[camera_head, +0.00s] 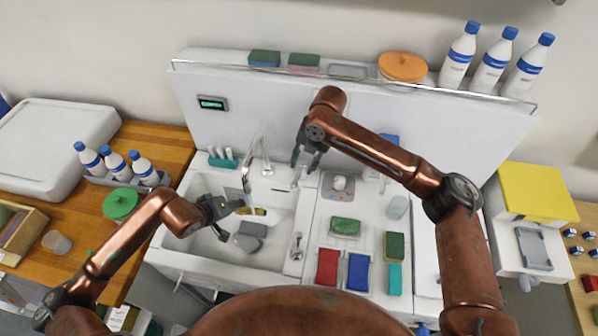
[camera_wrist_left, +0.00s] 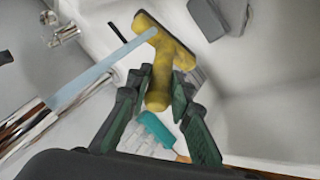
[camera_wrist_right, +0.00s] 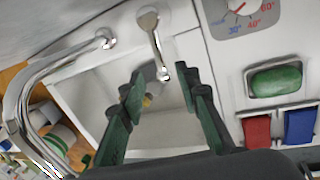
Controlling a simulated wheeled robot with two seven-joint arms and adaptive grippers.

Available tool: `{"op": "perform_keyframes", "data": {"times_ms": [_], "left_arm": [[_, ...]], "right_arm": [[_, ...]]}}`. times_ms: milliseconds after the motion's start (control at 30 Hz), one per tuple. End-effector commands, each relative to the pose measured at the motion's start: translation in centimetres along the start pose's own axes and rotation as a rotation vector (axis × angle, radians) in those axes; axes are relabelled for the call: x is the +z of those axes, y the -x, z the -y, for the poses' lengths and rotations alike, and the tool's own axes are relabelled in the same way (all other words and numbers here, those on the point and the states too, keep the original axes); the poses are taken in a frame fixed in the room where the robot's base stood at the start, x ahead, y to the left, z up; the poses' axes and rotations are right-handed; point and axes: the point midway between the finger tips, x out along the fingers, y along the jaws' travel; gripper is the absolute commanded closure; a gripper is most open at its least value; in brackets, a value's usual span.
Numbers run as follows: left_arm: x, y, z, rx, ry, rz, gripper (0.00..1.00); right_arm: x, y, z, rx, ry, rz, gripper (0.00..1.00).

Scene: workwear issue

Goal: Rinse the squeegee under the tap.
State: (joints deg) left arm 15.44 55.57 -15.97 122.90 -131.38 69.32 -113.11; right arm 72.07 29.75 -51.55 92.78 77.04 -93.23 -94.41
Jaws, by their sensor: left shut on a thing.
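The yellow squeegee (camera_head: 252,211) is in my left gripper (camera_head: 232,208), over the sink basin (camera_head: 200,182). In the left wrist view the fingers are shut on the squeegee's handle (camera_wrist_left: 158,95), with its crosswise head beyond them. A pale blue strip (camera_wrist_left: 95,78), which looks like running water, reaches from the chrome spout to the head. The curved tap (camera_head: 262,150) stands at the back of the sink; its spout shows in the right wrist view (camera_wrist_right: 25,85). My right gripper (camera_head: 305,163) is open, its fingers either side of the chrome lever's end (camera_wrist_right: 155,45); contact is unclear.
A grey block (camera_head: 252,230) lies in the basin. Several bottles (camera_head: 493,60) and an orange-lidded tub (camera_head: 402,67) stand on the ledge behind.

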Motion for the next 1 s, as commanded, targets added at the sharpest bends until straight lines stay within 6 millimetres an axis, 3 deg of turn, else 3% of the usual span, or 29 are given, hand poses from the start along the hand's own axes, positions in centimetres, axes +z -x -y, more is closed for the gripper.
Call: {"op": "perform_keyframes", "data": {"times_ms": [100,300,1000], "left_arm": [[0.0,0.0,-0.1,0.001,0.0,-0.001,1.0],[0.0,0.0,-0.1,0.001,0.0,-0.001,1.0],[0.0,0.0,-0.1,0.001,0.0,-0.001,1.0]], "right_arm": [[0.1,2.4,0.0,0.001,0.0,0.002,0.7],[0.0,4.6,0.0,0.001,-0.001,0.0,0.7],[0.0,5.1,0.0,0.0,0.0,0.0,0.7]]}}
